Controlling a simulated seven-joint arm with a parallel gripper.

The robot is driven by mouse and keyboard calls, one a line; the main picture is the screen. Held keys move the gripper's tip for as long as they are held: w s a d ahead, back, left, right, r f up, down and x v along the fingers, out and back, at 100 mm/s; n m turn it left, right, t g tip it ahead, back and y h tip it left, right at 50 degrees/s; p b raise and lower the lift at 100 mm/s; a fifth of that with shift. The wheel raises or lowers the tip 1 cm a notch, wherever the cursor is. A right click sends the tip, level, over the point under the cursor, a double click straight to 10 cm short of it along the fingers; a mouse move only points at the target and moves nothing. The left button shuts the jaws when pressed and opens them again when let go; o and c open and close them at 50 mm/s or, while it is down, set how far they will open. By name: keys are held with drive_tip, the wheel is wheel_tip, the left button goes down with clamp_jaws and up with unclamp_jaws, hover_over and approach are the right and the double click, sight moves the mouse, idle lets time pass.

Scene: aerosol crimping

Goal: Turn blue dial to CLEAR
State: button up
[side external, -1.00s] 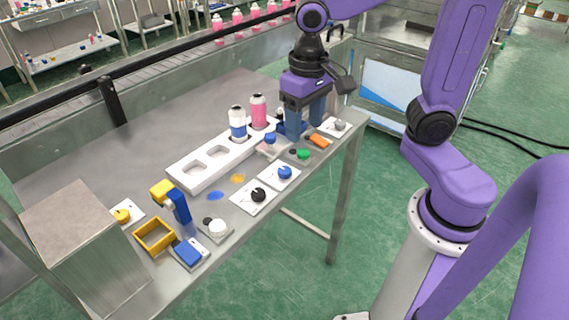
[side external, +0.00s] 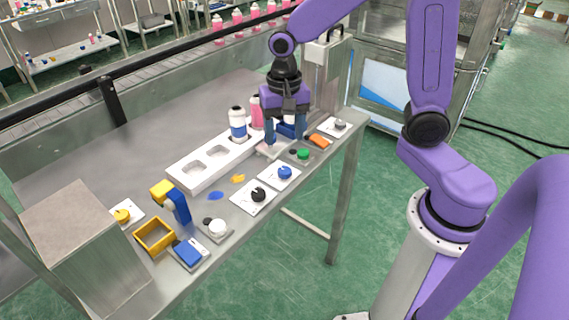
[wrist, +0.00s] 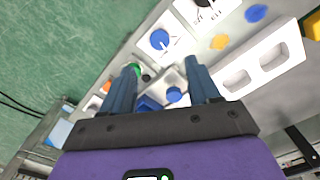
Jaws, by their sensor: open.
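The blue dial (side external: 285,172) sits on a white square plate (side external: 272,182) near the table's front edge, right of the black dial (side external: 258,194). The wrist view shows the blue dial (wrist: 159,39) beyond my fingertips, with small marks on its plate (wrist: 170,52) too small to read. My gripper (side external: 285,140) is open and empty, above and behind the dial in the side view, not touching it. In the wrist view its fingers (wrist: 163,72) straddle a second blue knob (wrist: 174,94) on a pale base. That knob is mostly hidden by my gripper in the side view.
A green button (side external: 303,154) and an orange piece (side external: 320,141) lie right of the dial. A white tray (side external: 188,178) holding bottles, one of them blue and white (side external: 237,124), stands behind.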

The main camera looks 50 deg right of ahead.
sight(285, 170)
wheel_tip(285, 170, down, 10)
drive_tip(key=shift+r, duration=0.1)
idle(0.4)
drive_tip(key=c, duration=1)
